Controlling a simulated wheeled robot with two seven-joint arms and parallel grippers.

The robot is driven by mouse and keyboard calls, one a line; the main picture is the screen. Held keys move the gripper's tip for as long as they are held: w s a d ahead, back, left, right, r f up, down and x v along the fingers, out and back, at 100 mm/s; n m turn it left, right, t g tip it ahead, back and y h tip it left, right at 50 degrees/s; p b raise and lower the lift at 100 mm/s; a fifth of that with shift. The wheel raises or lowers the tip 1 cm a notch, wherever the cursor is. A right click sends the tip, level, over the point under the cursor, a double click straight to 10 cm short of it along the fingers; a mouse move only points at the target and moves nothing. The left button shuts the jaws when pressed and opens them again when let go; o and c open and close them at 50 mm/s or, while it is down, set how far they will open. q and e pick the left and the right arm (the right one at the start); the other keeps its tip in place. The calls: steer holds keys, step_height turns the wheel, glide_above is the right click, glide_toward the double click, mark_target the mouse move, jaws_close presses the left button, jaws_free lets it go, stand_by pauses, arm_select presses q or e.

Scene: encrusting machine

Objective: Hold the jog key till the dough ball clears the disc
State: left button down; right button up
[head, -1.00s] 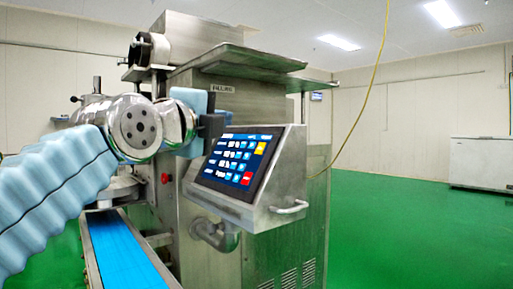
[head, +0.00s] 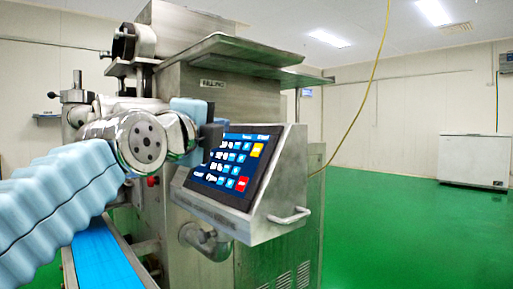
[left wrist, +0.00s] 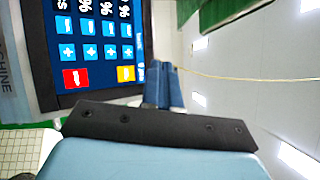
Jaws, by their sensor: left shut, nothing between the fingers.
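The control panel's touch screen (head: 235,165) faces me in the middle of the head view, with rows of blue keys, a yellow key (head: 257,150) and a red key (head: 242,184). Which key is the jog key cannot be read. My left gripper (head: 212,138) is at the screen's upper left edge and covers part of it. In the left wrist view its fingers (left wrist: 165,86) are together and empty, beside the screen's edge (left wrist: 141,50); contact cannot be told. No dough ball can be made out, and my arm hides the disc area. My right gripper is not in view.
The steel machine body (head: 240,110) stands behind the panel. A blue conveyor belt (head: 103,258) runs below my left arm. A handle (head: 290,216) juts from the panel's lower right. A white chest freezer (head: 473,160) stands far right; the green floor between is clear.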

mark_target(256, 143)
arm_select(q)
steer(key=shift+w+d+f+p, duration=0.2)
steer(key=shift+w+d+f, duration=0.35)
steer(key=shift+d, duration=0.2)
steer(key=shift+w+d+f+p, duration=0.2)
steer(key=shift+w+d+f, duration=0.35)
steer(key=shift+d, duration=0.2)
steer(key=shift+w+d+f+p, duration=0.2)
steer(key=shift+w+d+f, duration=0.35)
steer(key=shift+d, duration=0.2)
steer(key=shift+f, duration=0.1)
stand_by(0.3)
steer(key=shift+w+d+f, duration=0.1)
steer(key=shift+w+d, duration=0.05)
steer(key=shift+d, duration=0.1)
steer(key=shift+w+d+f, duration=0.15)
steer(key=shift+d+f, duration=0.05)
steer(key=shift+d, duration=0.05)
stand_by(2.4)
steer(key=shift+b, duration=0.35)
steer(key=shift+s+a+r, duration=0.35)
steer(key=shift+a+r, duration=0.05)
steer(key=shift+a, duration=0.15)
